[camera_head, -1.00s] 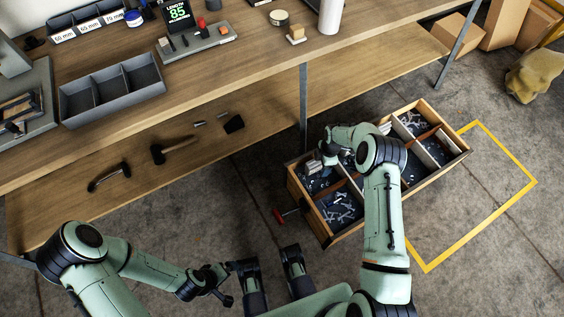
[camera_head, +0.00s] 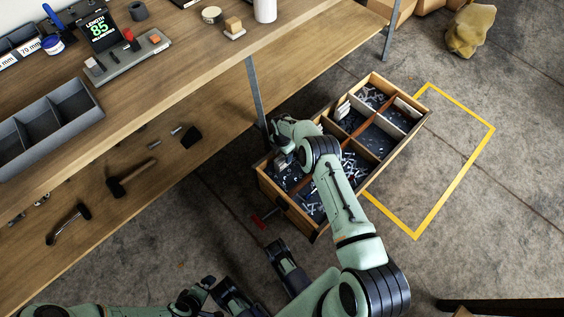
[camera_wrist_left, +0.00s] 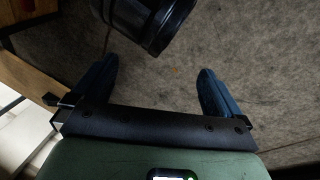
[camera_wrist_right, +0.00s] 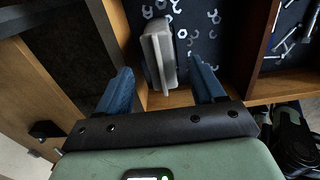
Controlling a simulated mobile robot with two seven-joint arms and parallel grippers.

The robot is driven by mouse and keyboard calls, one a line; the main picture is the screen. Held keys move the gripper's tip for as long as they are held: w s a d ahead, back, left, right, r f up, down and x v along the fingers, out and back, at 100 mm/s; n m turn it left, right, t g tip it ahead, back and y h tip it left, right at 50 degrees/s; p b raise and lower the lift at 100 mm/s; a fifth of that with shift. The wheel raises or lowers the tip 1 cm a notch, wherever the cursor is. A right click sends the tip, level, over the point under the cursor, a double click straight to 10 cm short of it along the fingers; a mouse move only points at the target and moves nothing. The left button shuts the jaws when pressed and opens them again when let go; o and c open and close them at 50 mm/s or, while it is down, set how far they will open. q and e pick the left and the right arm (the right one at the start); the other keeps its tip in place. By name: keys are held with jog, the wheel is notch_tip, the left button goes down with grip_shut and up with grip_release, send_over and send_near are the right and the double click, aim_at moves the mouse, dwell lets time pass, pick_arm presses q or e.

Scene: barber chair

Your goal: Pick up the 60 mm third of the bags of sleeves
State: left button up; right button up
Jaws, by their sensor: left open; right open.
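My right gripper (camera_head: 283,160) is low over the near left compartment of the open wooden drawer (camera_head: 292,216). In the right wrist view its fingers (camera_wrist_right: 162,88) are open, with a pale grey block-like packet (camera_wrist_right: 158,48) standing upright between and just beyond them. I see no label on it, so I cannot tell whether it is the 60 mm one. Other pale packets stand in the far compartments, on the left (camera_head: 343,110) and right (camera_head: 407,107). My left gripper (camera_wrist_left: 155,92) is open and empty above the floor.
Wooden dividers and walls (camera_wrist_right: 245,45) lie close around the right gripper, with loose nuts (camera_wrist_right: 182,33) beyond the packet. A bench leg (camera_head: 256,95) stands beside the drawer. A grey three-part tray (camera_head: 92,112) sits on the bench. Floor inside the yellow outline (camera_head: 462,158) is clear.

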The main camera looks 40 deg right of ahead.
aim_at(282, 157)
notch_tip(282, 157, down, 4)
jog(key=shift+s+r+b, duration=0.1)
jog(key=shift+b, duration=0.35)
jog(key=c, duration=1.1)
jog(key=shift+r, duration=0.15)
jog(key=shift+c, duration=0.2)
